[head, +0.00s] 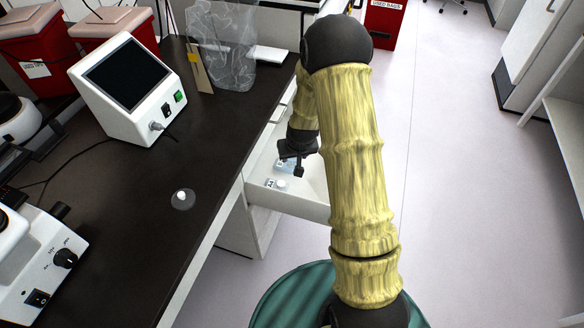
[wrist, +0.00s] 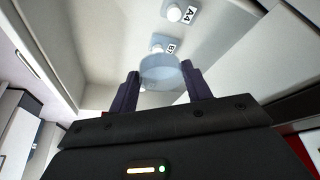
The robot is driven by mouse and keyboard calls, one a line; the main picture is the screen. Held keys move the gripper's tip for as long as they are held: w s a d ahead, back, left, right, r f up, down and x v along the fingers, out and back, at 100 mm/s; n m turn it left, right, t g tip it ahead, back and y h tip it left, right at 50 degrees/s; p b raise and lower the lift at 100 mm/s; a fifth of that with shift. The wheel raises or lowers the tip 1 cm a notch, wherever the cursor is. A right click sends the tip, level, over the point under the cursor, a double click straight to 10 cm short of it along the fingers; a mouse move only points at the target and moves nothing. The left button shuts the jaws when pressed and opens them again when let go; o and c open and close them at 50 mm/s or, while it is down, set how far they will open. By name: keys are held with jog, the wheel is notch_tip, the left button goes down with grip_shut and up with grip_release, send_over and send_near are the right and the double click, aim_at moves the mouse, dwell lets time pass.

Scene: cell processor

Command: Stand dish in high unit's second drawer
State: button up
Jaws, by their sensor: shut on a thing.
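My gripper (wrist: 160,80) is shut on a clear, round, bluish dish (wrist: 162,70), which shows between the two fingers in the wrist view. In the head view my gripper (head: 292,158) points down over an open white drawer (head: 305,206) under the bench; the dish is mostly hidden there. The drawer holds small white round pieces beside tags, one marked A4 (wrist: 189,15) and one partly covered tag (wrist: 171,48) close to the dish. I cannot tell whether the dish touches the drawer floor. Another clear dish with a white knob (head: 183,199) lies on the bench.
The dark bench (head: 130,225) carries a white screen device (head: 130,90), a clear bag (head: 222,40) and red bins (head: 30,55). The drawer's walls stand close around my gripper. The floor (head: 455,200) to the right is clear.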

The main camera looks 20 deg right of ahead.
jog(key=w+d+f+m+b, duration=0.1)
jog(key=d+f+b, duration=0.4)
jog(key=b, duration=0.7)
jog(key=w+d+f+m+b, duration=0.1)
jog(key=d+f+b, duration=0.4)
jog(key=d+b, duration=0.5)
jog(key=w+b, duration=0.1)
jog(key=b, duration=0.2)
jog(key=shift+w+d+f+h, duration=0.2)
jog(key=shift+w+f+h, duration=0.15)
jog(key=shift+f+h, duration=0.05)
jog(key=shift+f, duration=0.1)
jog(key=shift+f+b, duration=0.65)
jog(key=shift+f, duration=1.8)
jog(key=shift+f+b, duration=0.8)
jog(key=shift+f, duration=1.7)
jog(key=shift+f, duration=0.1)
